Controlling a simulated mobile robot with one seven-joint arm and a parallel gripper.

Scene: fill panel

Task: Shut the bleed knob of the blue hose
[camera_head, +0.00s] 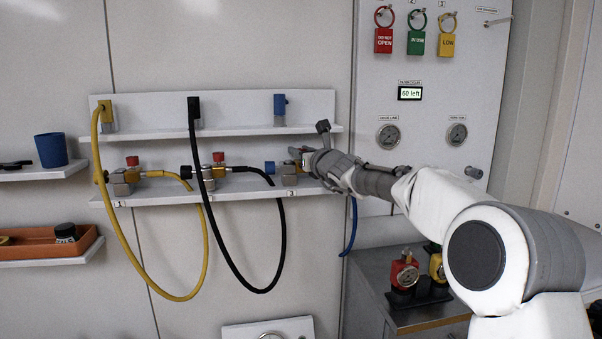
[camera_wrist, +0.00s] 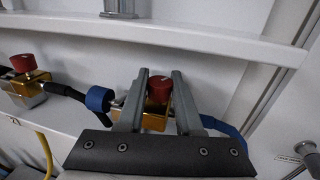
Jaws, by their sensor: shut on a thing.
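The blue hose (camera_head: 352,225) hangs from the right end of the lower shelf, and its near end (camera_wrist: 228,130) runs into a brass block (camera_wrist: 153,123) in the wrist view. A blue round cap (camera_wrist: 98,98) is on the block's left side; it also shows in the head view (camera_head: 270,167). The red bleed knob (camera_wrist: 158,88) stands on top of the block, with a pale mark on its top. My gripper (camera_wrist: 161,75) is shut on this red knob, one finger on each side. In the head view my gripper (camera_head: 304,157) hides the knob.
Two similar fittings with red knobs, on the yellow hose (camera_head: 205,250) and the black hose (camera_head: 240,278), stand left along the lower shelf (camera_head: 238,191). The upper shelf (camera_head: 230,131) runs above my gripper. A gauge panel (camera_head: 425,110) is to the right.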

